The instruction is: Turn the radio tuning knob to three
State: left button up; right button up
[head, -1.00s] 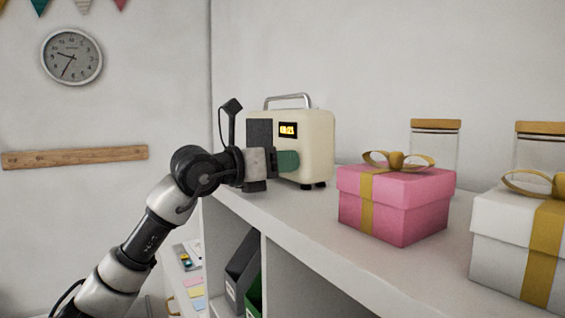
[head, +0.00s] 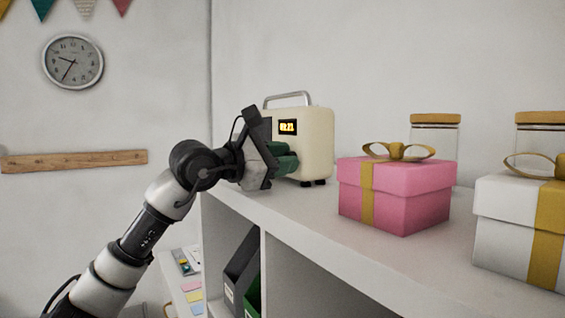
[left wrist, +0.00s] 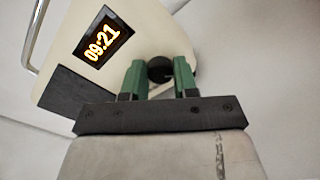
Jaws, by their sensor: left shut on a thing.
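The cream radio (head: 317,140) stands on the white shelf top, with a metal carrying handle and a lit display (head: 288,128). In the left wrist view the display (left wrist: 103,38) reads 09:21 and appears tilted. The dark round tuning knob (left wrist: 160,69) sits between the green fingers of my left gripper (left wrist: 160,75), which is shut on it. In the head view my left gripper (head: 284,158) is at the radio's front and hides the knob. No knob marking is readable. My right gripper is not in view.
A pink gift box (head: 410,200) and a white gift box (head: 500,235) stand on the shelf top (head: 290,208) to the right of the radio. Wooden-lidded glass jars (head: 435,135) stand behind them. Folders (head: 240,272) fill a compartment below.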

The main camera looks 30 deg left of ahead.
pick_arm(q)
jog(key=m, duration=0.5)
jog(key=shift+f+m+b, duration=0.1)
jog(key=shift+m+b, duration=0.2)
jog(key=m, duration=0.4)
jog(key=shift+m, duration=0.4)
jog(key=shift+d+f, duration=0.1)
jog(key=o, duration=0.6)
jog(key=shift+o, duration=0.2)
jog(key=b+v, duration=0.4)
jog(key=v, duration=0.7)
jog(key=shift+b, duration=0.3)
